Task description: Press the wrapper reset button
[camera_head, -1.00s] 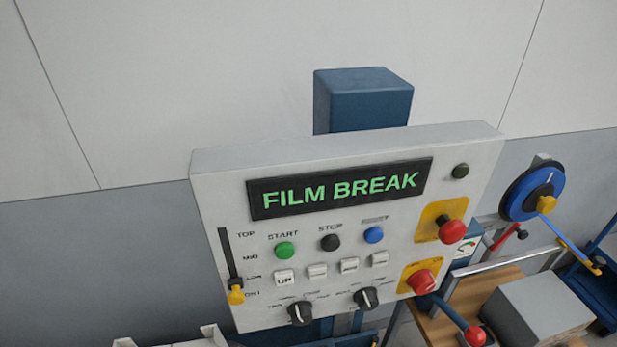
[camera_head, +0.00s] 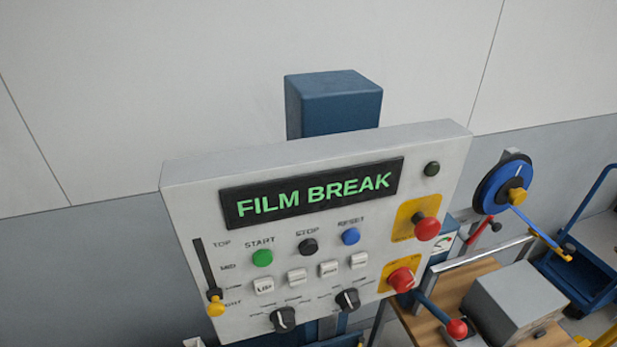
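The wrapper control panel (camera_head: 205,230) is a light grey tilted box in the middle of the head view. Its display (camera_head: 312,192) reads "FILM BREAK" in green. The blue reset button (camera_head: 350,236), labelled RESET, is at the right end of a row with the green START button (camera_head: 262,257) and the black STOP button (camera_head: 308,246). Nothing covers or touches the reset button. Neither of my grippers is in view.
Two red mushroom buttons on yellow plates (camera_head: 405,222) sit on the panel's right side. A yellow-tipped slider (camera_head: 215,308) is at its left. A blue wheel (camera_head: 500,187), a grey box (camera_head: 515,300) and a blue cart (camera_head: 590,275) stand to the right.

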